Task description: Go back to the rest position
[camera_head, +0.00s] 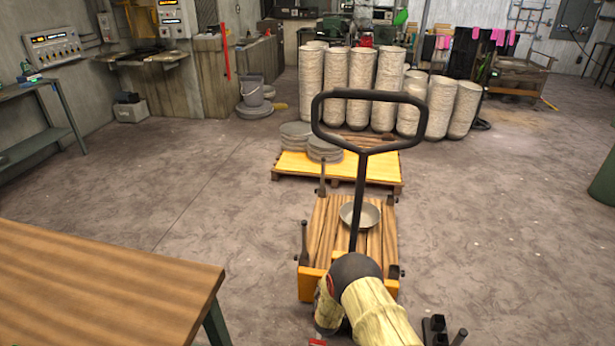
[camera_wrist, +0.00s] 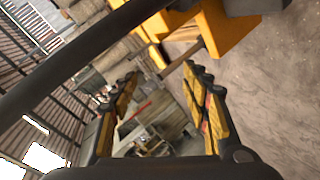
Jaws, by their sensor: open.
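My gripper (camera_wrist: 163,85) is open in the wrist view, with its two yellow and black fingers spread apart and nothing between them. In the head view my yellowish arm rises at the bottom, in front of the near end of a cart. Dark parts at the bottom edge, right of the arm, may be my gripper's fingers. A grey metal bowl (camera_head: 362,216) rests upright on the wooden slats of the cart (camera_head: 325,222), beyond my arm and apart from it. The cart's black handle (camera_head: 368,97) stands up and partly crosses in front of the bowl.
A wooden table (camera_head: 100,285) fills the lower left. A yellow pallet (camera_head: 293,163) with grey discs (camera_head: 325,150) stands behind the cart, before several tall pale rolls (camera_head: 362,75). A dark bar (camera_wrist: 75,62) crosses close in the wrist view. Open floor (camera_head: 500,220) lies to the right.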

